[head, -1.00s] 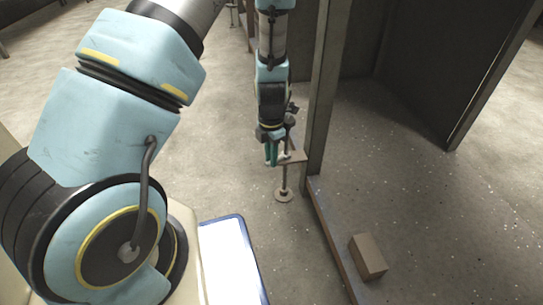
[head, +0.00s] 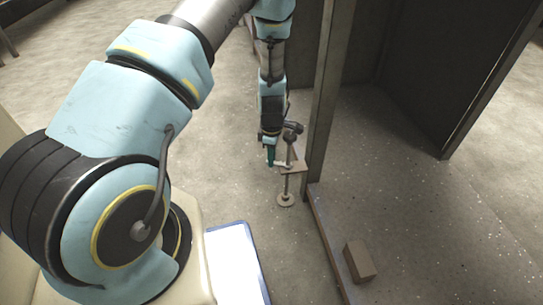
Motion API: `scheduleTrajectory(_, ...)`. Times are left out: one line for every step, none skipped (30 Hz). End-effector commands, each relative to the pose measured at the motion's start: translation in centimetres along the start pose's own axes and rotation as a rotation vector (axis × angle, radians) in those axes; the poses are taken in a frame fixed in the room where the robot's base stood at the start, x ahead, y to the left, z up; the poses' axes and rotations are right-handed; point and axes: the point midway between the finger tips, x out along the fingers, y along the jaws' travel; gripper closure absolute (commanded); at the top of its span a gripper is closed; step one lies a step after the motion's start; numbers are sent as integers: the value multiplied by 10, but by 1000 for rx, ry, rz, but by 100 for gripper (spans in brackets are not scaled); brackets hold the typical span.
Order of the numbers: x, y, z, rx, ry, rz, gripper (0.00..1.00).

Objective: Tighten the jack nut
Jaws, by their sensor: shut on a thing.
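The jack (head: 286,185) is a thin upright screw on a round foot (head: 286,200), standing on the floor beside the frame post. A flat bracket plate (head: 292,166) sticks out from the post and the screw passes through it. My gripper (head: 271,158), with green fingers, points down at the left side of the screw at plate height. It looks shut on a small part there, by its place the jack nut's handle, but the part is mostly hidden by the fingers. A dark knob-like piece (head: 293,127) shows at the top of the screw.
A tall metal post (head: 322,100) rises just right of the jack, joined to a low floor rail (head: 330,240). A brown block (head: 359,262) lies on the floor right of the rail. Dark panels stand behind. The floor left of the jack is clear.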

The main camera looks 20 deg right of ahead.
Motion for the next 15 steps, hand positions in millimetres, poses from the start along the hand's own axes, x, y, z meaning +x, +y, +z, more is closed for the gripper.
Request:
scheduleTrajectory(-3, 2, 0, 32, 0, -1, 100)
scheduleTrajectory(-2, 3, 0, 50, 0, -1, 100)
scheduleTrajectory(-2, 4, 0, 74, 0, -1, 100)
scheduleTrajectory(-2, 5, 0, 90, 0, -1, 100)
scheduleTrajectory(-2, 6, 0, 107, 0, -1, 100)
scheduleTrajectory(-2, 7, 0, 126, 0, -1, 100)
scheduleTrajectory(-2, 8, 0, 138, 0, 0, 100)
scheduleTrajectory(-1, 8, 0, 151, 0, 0, 100)
scheduleTrajectory(-1, 9, 0, 164, 0, 0, 100)
scheduleTrajectory(-1, 10, 1, 173, 0, 0, 100)
scheduleTrajectory(-1, 10, 1, 181, 0, 0, 100)
scheduleTrajectory(-1, 10, 1, 191, 0, 0, 100)
scheduleTrajectory(-1, 11, 1, 197, 0, 0, 100)
scheduleTrajectory(-1, 11, 1, 201, 0, 0, 100)
scheduleTrajectory(-1, 12, 1, 207, 0, 0, 100)
